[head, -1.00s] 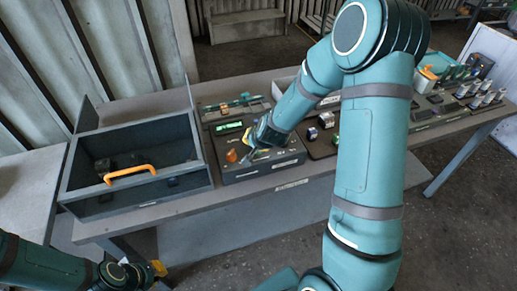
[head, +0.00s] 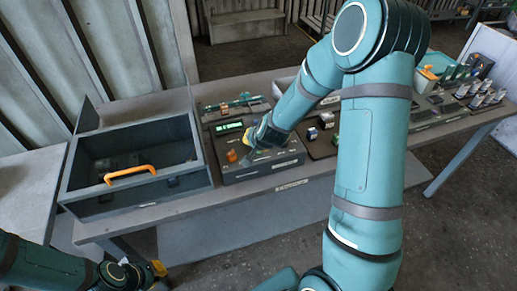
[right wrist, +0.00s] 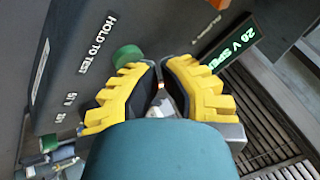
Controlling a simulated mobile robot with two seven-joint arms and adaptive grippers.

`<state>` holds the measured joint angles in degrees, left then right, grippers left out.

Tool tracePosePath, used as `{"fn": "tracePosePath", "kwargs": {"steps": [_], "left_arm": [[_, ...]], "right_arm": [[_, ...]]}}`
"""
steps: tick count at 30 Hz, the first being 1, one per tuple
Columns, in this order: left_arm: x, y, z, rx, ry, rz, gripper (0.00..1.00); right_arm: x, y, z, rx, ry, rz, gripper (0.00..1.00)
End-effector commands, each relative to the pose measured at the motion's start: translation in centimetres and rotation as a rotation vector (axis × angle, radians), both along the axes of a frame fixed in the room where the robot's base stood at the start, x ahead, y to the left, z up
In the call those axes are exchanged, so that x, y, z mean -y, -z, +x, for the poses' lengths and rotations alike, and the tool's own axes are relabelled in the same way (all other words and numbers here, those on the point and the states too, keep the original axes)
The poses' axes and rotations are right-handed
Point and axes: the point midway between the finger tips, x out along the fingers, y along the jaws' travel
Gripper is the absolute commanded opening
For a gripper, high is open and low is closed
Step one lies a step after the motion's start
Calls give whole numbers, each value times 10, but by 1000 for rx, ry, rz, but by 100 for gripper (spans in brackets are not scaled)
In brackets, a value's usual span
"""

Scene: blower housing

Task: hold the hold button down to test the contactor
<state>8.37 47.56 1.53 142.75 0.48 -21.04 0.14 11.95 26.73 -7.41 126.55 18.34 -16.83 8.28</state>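A dark control box (head: 262,169) stands on the bench, with an orange part (head: 232,156) and a lit display (head: 228,127) on top. In the right wrist view, a green round button (right wrist: 127,57) sits beside the HOLD TO TEST label (right wrist: 97,44). My right gripper (right wrist: 160,66) is over the box, its yellow fingers drawn together with a narrow gap. The left finger in that view is close to the green button; I cannot tell whether they touch.
An open grey bin (head: 140,205) with an orange handle (head: 130,173) stands left of the box. Small parts (head: 326,120) lie to its right, partly behind my right arm. More items (head: 482,97) stand at the bench's far right.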

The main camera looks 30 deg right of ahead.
Motion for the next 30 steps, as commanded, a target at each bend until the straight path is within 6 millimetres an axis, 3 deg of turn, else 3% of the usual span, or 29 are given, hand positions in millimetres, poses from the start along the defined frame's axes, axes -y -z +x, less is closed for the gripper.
{"fn": "tracePosePath", "kwargs": {"steps": [9,21,30], "left_arm": [[0,-13,0,0,0,0,0],[0,-14,0,0,0,0,0],[0,-36,0,0,0,0,0]], "right_arm": [[0,-16,0,1,1,0,0],[0,-18,0,0,0,0,0],[0,-44,0,1,0,0,0]]}}
